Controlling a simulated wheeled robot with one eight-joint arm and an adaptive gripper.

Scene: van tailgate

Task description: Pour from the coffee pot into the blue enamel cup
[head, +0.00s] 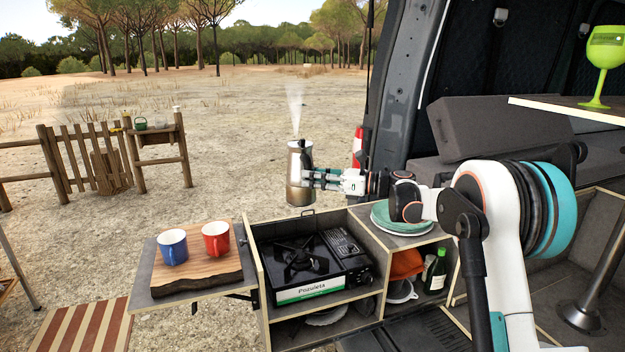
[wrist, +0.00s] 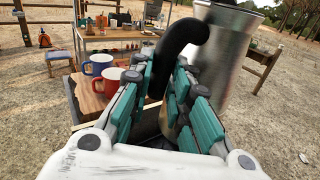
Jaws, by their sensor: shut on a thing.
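The coffee pot (head: 300,190) is a steel cylinder with a dark handle, held upright in the air above and behind the camping stove. Pale steam rises from its top. My gripper (head: 312,178) is shut on its black handle, which also shows between the finger pads in the wrist view (wrist: 158,75). The blue enamel cup (head: 173,246) stands upright on a wooden board on the left side shelf. It also shows in the wrist view (wrist: 98,64). The pot is to the right of the cup and well apart from it. The inside of the pot is hidden.
A red cup (head: 215,238) stands close to the right of the blue cup on the wooden board (head: 195,272). The stove (head: 310,262) has an empty burner. Green plates (head: 385,220) are stacked right of it, under my arm. A lime goblet (head: 602,58) stands on the upper right shelf.

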